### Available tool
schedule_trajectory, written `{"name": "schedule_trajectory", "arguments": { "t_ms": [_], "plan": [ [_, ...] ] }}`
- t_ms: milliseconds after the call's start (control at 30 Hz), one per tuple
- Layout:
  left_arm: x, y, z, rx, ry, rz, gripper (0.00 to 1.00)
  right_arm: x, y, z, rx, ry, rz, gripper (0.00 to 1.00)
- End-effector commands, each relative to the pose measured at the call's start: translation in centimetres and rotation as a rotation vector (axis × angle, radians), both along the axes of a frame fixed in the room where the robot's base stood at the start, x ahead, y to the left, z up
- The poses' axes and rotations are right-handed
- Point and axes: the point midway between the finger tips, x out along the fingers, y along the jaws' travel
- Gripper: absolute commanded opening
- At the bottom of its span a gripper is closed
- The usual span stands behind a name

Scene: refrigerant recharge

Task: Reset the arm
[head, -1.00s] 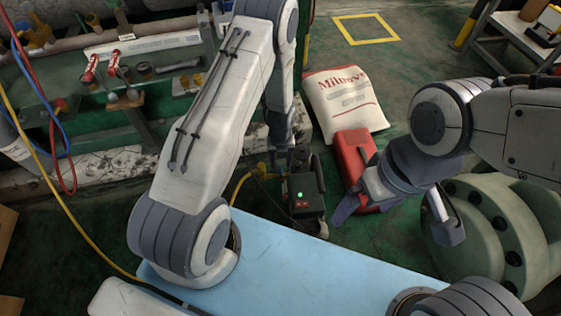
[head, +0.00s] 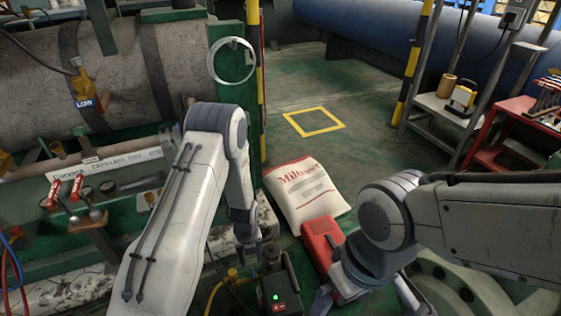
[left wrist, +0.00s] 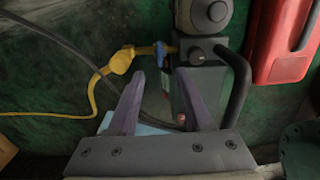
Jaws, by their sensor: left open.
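My left arm reaches forward from the left in the head view. Its gripper (head: 246,258) points down beside the small dark pump unit (head: 281,291) with a green light. In the left wrist view my left gripper's fingers (left wrist: 163,105) are apart with nothing held between them. The pump unit (left wrist: 205,75) lies just beyond them, with a yellow hose fitting (left wrist: 122,60) and blue valve at its left. My right gripper (head: 368,303) hangs in from the right, its fingers spread and empty, near the red case (head: 322,243).
A white sack (head: 306,193) lies behind the red case. The pipe bench (head: 120,165) with red-handled valves fills the left. A yellow floor square (head: 314,121) marks clear floor at the back. A white shelf (head: 440,108) and red cart (head: 505,130) stand at right.

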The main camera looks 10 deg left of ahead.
Motion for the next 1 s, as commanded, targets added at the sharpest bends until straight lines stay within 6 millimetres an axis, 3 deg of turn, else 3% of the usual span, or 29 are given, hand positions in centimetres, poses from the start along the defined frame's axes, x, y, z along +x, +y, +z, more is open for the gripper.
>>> {"name": "schedule_trajectory", "arguments": {
  "t_ms": [167, 267, 333, 467, 600, 800, 1000],
  "plan": [
    [0.3, -0.9, 1.7, -0.001, -0.007, 0.051, 0.5, 0.0, 0.0, 0.1, 0.0, 0.0, 0.0, 1.0],
    [0.5, -2.8, 5.2, -0.004, -0.014, 0.178, 0.5, 0.0, 0.0, 0.3, 0.0, 0.0, 0.0, 1.0],
    [0.2, -4.7, 8.6, -0.009, -0.02, 0.311, 0.5, 0.0, 0.0, 0.5, 0.0, 0.0, 0.0, 1.0],
    [-1.7, -8.4, 15.2, -0.022, -0.021, 0.597, 0.5, 0.0, 0.0, 0.8, 0.0, 0.0, 0.0, 1.0],
    [-5.2, -11.6, 21.5, -0.039, -0.014, 0.908, 0.5, 0.0, 0.0, 1.1, 0.0, 0.0, 0.0, 1.0],
    [-12.1, -14.4, 28.8, -0.061, 0.014, 1.343, 0.5, 0.0, 0.0, 1.5, 0.0, 0.0, 0.0, 1.0],
    [-18.2, -14.9, 32.8, -0.069, 0.05, 1.686, 0.5, 0.0, 0.0, 1.8, 0.0, 0.0, 0.0, 1.0]
  ]
}}
